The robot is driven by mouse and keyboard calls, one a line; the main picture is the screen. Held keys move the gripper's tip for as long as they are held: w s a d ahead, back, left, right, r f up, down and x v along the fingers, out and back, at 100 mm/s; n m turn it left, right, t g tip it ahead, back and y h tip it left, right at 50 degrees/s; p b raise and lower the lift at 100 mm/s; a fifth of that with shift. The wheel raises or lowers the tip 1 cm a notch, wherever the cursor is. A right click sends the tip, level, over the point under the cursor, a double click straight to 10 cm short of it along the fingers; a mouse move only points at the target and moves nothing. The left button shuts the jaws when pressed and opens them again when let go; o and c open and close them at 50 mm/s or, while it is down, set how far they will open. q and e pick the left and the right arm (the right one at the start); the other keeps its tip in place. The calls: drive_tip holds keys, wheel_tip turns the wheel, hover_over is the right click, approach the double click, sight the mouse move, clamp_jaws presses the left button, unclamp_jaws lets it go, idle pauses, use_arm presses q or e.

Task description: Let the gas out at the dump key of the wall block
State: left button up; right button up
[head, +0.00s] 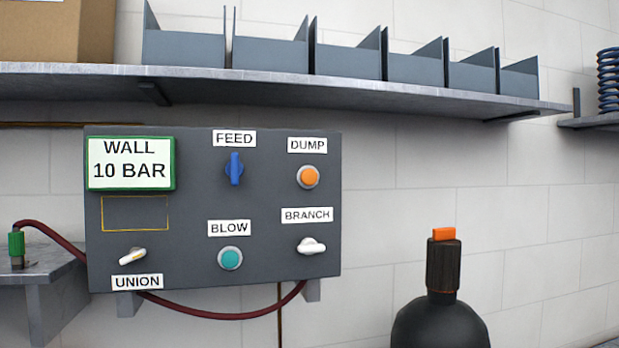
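The wall block (190,235) is a dark grey panel on the white brick wall, left of the middle of the head view. Its dump key (308,176) is a round orange button in a pale ring, under the label DUMP at the panel's upper right. The display (131,163) has a green frame and reads WALL 10 BAR. A blue feed handle (234,168) stands upright. A teal blow button (230,258), a white branch knob (311,246) and a white union knob (132,254) sit along the lower row. Neither gripper is in view.
A shelf (300,88) with several grey bins runs above the panel. A black bottle (440,325) with an orange-topped valve stands at the lower right. A dark red hose (220,313) loops under the panel from a green fitting (17,244). The space before the panel is clear.

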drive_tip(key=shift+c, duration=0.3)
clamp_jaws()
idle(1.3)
